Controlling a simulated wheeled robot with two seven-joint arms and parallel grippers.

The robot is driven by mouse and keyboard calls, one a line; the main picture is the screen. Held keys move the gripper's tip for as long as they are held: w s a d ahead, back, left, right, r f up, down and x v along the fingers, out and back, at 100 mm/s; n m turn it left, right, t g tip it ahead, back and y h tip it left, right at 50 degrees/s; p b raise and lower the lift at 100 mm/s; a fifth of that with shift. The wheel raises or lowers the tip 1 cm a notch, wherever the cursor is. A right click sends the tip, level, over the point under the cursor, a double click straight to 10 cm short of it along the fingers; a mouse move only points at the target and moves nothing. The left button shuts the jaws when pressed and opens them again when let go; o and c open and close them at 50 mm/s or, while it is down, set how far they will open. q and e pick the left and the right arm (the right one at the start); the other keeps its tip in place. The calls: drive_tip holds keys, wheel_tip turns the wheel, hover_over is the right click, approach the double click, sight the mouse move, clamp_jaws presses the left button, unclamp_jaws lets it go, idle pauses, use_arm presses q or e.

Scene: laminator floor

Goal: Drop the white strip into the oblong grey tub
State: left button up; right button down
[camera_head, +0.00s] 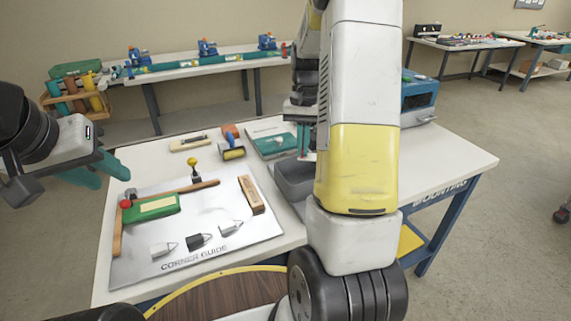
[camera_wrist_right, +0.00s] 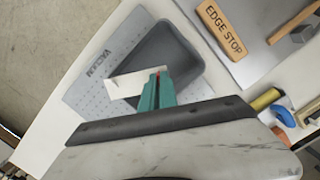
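The oblong grey tub (camera_wrist_right: 172,48) is dark grey and stands on the table; in the head view my right arm hides part of it (camera_head: 290,182). The white strip (camera_wrist_right: 124,84) is at my right gripper's fingertips (camera_wrist_right: 157,82) in the right wrist view. It appears over the tub, its left end across the rim in the picture. The teal fingers are close together on the strip. In the head view my right gripper (camera_head: 303,141) points down above the tub, and I cannot make out the strip. My left gripper (camera_head: 104,172) is open and empty left of the table.
A corner guide board (camera_head: 190,228) with a green block, wooden bars and several clips fills the table's left. A wooden edge stop (camera_wrist_right: 221,30) lies near the tub. A teal box (camera_head: 270,141), a stamp (camera_head: 231,148) and a blue machine (camera_head: 418,98) stand behind.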

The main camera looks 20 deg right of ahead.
drive_tip(key=shift+f, duration=1.5)
drive_tip(key=c, duration=1.6)
unclamp_jaws()
drive_tip(key=shift+o, duration=0.2)
drive_tip(key=shift+r, duration=0.1)
drive_tip(key=r, duration=0.4)
drive_tip(key=w+r, duration=0.1)
drive_tip(key=r, duration=0.2)
drive_tip(key=shift+d, duration=0.25)
drive_tip(key=shift+r, duration=0.3)
